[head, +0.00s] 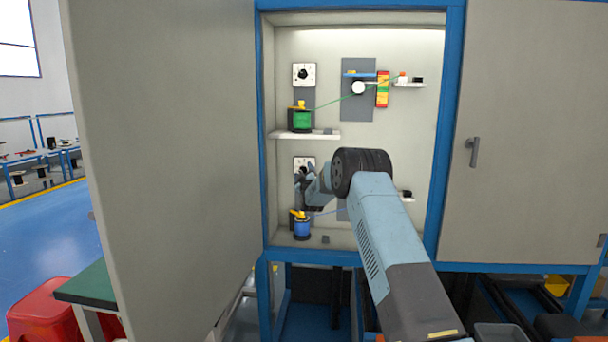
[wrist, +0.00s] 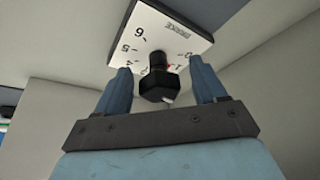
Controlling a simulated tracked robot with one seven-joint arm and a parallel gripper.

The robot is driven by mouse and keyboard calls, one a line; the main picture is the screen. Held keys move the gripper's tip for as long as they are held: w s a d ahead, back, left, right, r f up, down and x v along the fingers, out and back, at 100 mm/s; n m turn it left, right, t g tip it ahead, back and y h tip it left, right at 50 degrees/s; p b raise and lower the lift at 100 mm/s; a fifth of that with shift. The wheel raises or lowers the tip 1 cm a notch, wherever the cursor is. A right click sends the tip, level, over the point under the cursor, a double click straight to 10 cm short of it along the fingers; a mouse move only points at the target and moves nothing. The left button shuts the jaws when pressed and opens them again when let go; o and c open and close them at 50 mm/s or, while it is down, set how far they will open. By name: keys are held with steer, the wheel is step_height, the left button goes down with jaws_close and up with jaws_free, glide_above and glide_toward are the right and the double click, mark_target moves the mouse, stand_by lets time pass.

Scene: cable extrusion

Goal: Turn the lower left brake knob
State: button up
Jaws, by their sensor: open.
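The lower left brake knob (wrist: 158,80) is black, in the middle of a white numbered dial plate (wrist: 135,30) marked BRAKE. In the wrist view my gripper (wrist: 162,83) is open, with one blue finger on each side of the knob; gaps show between the fingers and the knob. In the head view the lower dial plate (head: 304,161) is on the cabinet's back wall at left. My gripper (head: 304,180) is in front of it and partly hides the knob. A red mark shows beside the knob on the dial.
An upper dial (head: 304,74) and a green spool (head: 302,120) are above, by a shelf (head: 300,135). A blue spool (head: 302,228) stands below my gripper. An open cabinet door (head: 165,150) is at left, a closed door (head: 530,130) at right.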

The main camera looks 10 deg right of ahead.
steer(key=c, duration=1)
steer(key=shift+n+y, duration=0.4)
steer(key=shift+n, duration=0.6)
steer(key=o, duration=1)
steer(key=v, duration=1.3)
steer(key=shift+s, duration=0.4)
